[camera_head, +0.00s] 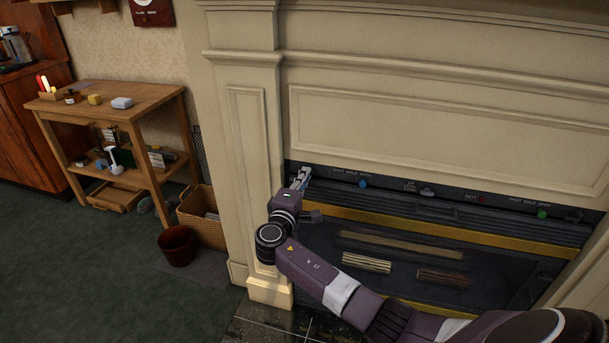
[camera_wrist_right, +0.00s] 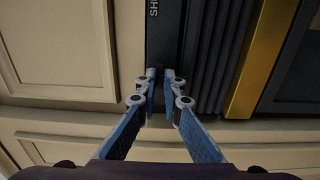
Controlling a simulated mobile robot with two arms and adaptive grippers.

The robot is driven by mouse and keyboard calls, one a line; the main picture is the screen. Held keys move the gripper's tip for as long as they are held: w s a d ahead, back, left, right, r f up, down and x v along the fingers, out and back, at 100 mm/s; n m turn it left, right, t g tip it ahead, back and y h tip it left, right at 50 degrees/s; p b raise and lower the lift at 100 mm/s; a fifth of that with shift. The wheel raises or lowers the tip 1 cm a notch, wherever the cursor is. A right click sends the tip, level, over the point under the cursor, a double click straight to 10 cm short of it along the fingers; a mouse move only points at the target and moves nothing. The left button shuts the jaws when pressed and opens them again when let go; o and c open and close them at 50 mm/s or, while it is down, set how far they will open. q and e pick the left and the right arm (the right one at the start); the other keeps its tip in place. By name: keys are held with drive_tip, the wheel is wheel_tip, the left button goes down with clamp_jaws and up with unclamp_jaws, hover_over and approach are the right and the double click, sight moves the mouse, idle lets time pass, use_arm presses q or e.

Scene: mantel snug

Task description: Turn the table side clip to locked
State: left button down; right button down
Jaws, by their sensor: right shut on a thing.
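My right gripper (camera_head: 303,172) is at the left end of the dark strip (camera_head: 395,188) across the top of the fireplace opening. In the right wrist view its two blue fingers (camera_wrist_right: 161,73) are close together against the dark strip (camera_wrist_right: 166,40), just below printed letters starting "SH". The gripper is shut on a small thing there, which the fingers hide. I cannot make out a clip or its locked mark. My left gripper is not in view.
The strip carries a blue knob (camera_head: 362,183), a grey piece (camera_head: 427,191), a red knob (camera_head: 482,199) and a green knob (camera_head: 543,213). A wooden side table (camera_head: 155,100), a wicker basket (camera_head: 205,230) and a dark red bucket (camera_head: 177,246) stand left. Green carpet is clear at front left.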

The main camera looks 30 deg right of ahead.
idle(0.4)
drive_tip(key=c, duration=2.1)
unclamp_jaws()
drive_tip(key=shift+a, duration=0.1)
drive_tip(key=v, duration=0.8)
